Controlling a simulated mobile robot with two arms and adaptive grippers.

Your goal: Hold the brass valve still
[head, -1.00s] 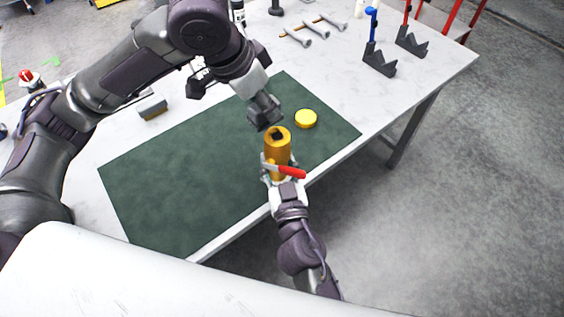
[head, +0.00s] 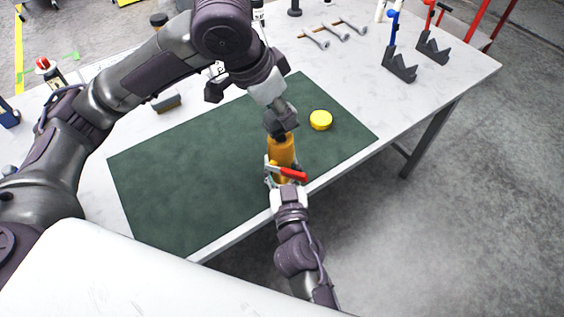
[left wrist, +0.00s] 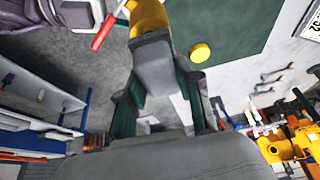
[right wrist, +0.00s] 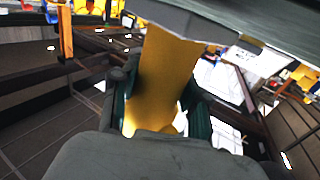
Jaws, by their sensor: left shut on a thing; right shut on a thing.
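The brass valve (head: 281,150) stands upright over the near edge of the green mat, with a red lever handle (head: 291,173) low on its side. My right gripper (head: 279,181) is shut around its lower part. In the right wrist view the yellow valve body (right wrist: 160,85) lies between the fingers. My left gripper (head: 279,115) is above the valve, shut on a dark grey blocky piece (left wrist: 155,65). That piece meets or covers the valve's top; how far it sits in is hidden. The valve (left wrist: 150,18) also shows beyond it in the left wrist view.
A yellow round cap (head: 320,120) lies on the green mat (head: 180,180), right of the valve. A brush-like block (head: 166,102) lies behind the mat. The mat's left part is clear.

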